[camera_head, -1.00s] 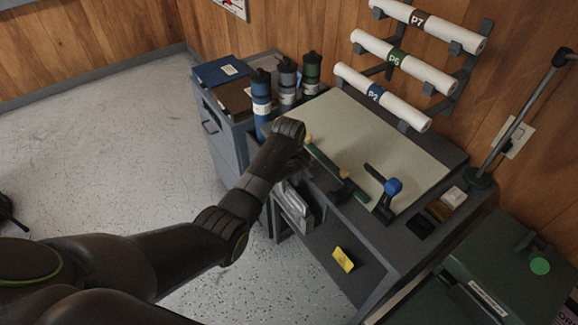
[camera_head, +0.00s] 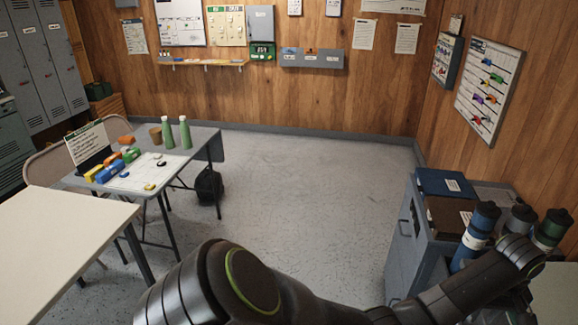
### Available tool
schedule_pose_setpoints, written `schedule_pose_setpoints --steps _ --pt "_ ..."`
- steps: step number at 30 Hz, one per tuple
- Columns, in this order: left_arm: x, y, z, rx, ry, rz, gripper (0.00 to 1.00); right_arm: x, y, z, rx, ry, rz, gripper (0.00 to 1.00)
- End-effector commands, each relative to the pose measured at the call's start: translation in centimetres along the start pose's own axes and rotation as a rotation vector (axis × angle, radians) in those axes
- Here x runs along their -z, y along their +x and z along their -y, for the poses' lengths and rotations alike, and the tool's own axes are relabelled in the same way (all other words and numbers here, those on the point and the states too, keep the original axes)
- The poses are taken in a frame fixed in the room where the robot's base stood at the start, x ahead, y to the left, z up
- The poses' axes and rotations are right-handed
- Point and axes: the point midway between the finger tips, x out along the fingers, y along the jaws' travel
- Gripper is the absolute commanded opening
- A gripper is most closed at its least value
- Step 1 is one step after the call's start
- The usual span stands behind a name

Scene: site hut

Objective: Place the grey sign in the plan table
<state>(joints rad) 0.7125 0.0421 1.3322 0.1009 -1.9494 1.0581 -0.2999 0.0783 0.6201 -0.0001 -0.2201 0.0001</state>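My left arm reaches from the bottom middle to the lower right, and its wrist hides most of my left gripper (camera_head: 522,298). I cannot tell whether it is open or holds anything. It is over the near left side of the plan table, whose pale top (camera_head: 556,292) shows only as a corner at the lower right edge. I cannot make out the grey sign in this view. My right gripper is not in view.
A grey cabinet (camera_head: 405,250) with blue and brown binders stands beside the plan table. Capped tubes, including a blue one (camera_head: 474,236), stand near my wrist. A folding table (camera_head: 205,150) with bottles and coloured blocks is at left, behind a pale tabletop (camera_head: 50,245). The middle floor is clear.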

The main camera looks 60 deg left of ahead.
Motion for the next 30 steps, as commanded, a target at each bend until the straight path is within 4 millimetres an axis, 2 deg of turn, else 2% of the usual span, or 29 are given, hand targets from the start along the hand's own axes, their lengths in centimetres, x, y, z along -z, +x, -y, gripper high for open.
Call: schedule_pose_setpoints --steps 4,9,14,17,20,26,29,30 --pt "1.1 1.7 0.5 -0.187 0.095 -0.127 0.30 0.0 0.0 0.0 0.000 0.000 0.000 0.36" --pt "2.4 1.3 1.4 -0.404 0.228 -0.348 0.30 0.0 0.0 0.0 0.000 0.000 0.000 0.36" --pt "2.9 0.9 2.9 -0.505 0.317 -0.513 0.30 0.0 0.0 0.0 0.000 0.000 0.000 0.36" --pt "3.0 1.9 4.1 -0.526 0.364 -0.585 0.30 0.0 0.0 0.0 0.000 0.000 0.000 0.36" --pt "3.0 4.8 5.8 -0.506 0.410 -0.620 0.30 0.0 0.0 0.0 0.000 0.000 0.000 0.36" --pt "1.7 15.1 10.8 -0.384 0.492 -0.573 0.30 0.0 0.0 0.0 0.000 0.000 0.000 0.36" --pt "0.0 20.9 14.5 -0.310 0.532 -0.520 0.30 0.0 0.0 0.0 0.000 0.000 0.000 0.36" --pt "-1.0 23.5 16.5 -0.276 0.551 -0.493 0.30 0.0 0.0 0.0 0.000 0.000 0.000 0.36"
